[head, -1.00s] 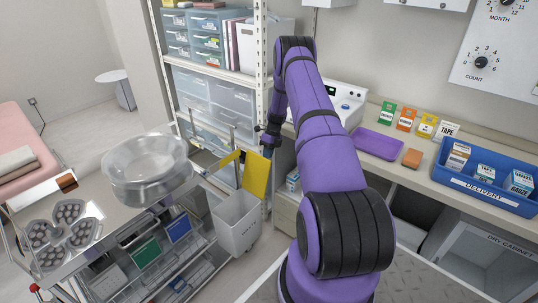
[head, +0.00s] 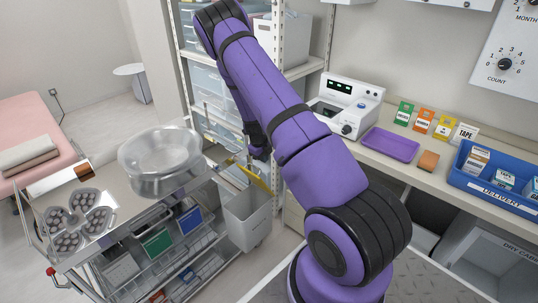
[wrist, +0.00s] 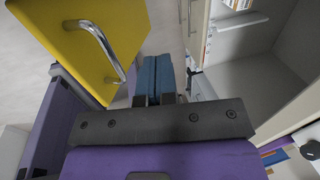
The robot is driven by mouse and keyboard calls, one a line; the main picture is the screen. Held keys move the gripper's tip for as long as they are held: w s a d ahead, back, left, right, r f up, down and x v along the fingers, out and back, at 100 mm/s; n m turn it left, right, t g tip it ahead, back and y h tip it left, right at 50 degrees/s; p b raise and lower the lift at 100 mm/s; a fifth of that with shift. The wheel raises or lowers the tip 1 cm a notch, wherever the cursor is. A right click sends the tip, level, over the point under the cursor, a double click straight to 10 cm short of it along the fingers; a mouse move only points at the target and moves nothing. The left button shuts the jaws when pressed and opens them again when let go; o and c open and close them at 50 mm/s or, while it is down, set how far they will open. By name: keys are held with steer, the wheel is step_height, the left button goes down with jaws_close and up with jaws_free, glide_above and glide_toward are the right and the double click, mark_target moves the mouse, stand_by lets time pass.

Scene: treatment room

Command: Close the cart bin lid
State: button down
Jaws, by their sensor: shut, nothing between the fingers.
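The cart bin (head: 247,218) is a pale grey box at the right end of the steel cart. Its yellow lid (head: 258,179) is tilted over the bin's opening, partly open and seen at a steep slant. In the wrist view the lid (wrist: 62,48) fills the upper left, with a curved metal handle (wrist: 99,50) on it. My gripper (wrist: 159,80) has its blue fingers together with nothing between them, beside the lid. In the head view the gripper is just above the lid and partly hidden by my arm; I cannot tell whether it touches the lid.
A shelf rack (head: 278,90) stands behind the bin. The counter at right carries a purple tray (head: 390,145) and a blue delivery bin (head: 492,193).

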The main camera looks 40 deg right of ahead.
steer(key=a, duration=0.2)
glide_toward(247, 174)
steer(key=s+a+f, duration=0.2)
steer(key=s+f, duration=0.2)
steer(key=f, duration=0.1)
steer(key=shift+s+a+f+h, duration=0.25)
steer(key=shift+a+f+h, duration=0.05)
steer(key=shift+a, duration=0.15)
